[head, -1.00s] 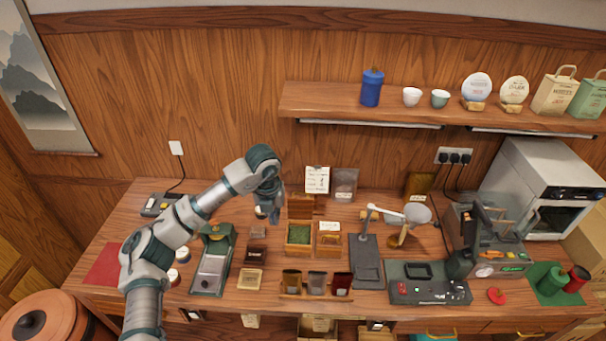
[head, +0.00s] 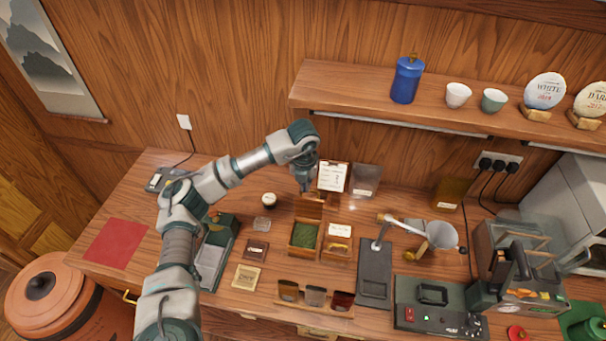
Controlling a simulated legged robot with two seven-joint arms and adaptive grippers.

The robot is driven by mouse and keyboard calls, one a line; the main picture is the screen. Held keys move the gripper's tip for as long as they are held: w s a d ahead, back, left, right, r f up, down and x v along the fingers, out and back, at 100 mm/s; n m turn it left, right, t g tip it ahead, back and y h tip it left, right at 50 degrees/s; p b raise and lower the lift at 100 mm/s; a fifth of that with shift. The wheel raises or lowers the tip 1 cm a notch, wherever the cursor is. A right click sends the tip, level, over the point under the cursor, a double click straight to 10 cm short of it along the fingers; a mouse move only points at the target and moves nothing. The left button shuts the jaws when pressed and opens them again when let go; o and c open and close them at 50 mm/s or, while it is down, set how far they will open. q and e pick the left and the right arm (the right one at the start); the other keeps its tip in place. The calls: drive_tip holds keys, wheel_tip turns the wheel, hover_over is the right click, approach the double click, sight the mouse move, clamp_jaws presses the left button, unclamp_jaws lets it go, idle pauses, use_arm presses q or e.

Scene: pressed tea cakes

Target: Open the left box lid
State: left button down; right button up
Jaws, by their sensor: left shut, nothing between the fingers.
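The left box (head: 291,240) is a small wooden box on the counter with green tea leaves inside. Its lid (head: 309,210) stands raised at the back edge, so the box is open. My left gripper (head: 305,188) is shut and empty, pointing down just behind and above the raised lid. Whether it touches the lid is too small to tell. The right box (head: 338,252) stands close beside it on the right, with its lid down and a pale label card on its back part. My right gripper is out of view.
A card stand (head: 333,177) and a grey pouch (head: 366,180) stand behind the boxes. A dark stand with a white arm (head: 374,275) is to the right. A white cup (head: 269,200) stands left.

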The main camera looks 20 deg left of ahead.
use_arm(q)
drive_tip(key=f, duration=0.1)
drive_tip(key=d+f, duration=0.1)
drive_tip(key=f, duration=0.1)
drive_tip(key=shift+w+d+f, duration=0.1)
drive_tip(key=shift+w+d, duration=0.05)
drive_tip(key=shift+w, duration=0.2)
wheel_tip(320, 180, up, 6)
drive_tip(key=b, duration=0.1)
hover_over(310, 191)
drive_tip(key=shift+w+a, duration=0.2)
drive_tip(key=shift+w, duration=0.2)
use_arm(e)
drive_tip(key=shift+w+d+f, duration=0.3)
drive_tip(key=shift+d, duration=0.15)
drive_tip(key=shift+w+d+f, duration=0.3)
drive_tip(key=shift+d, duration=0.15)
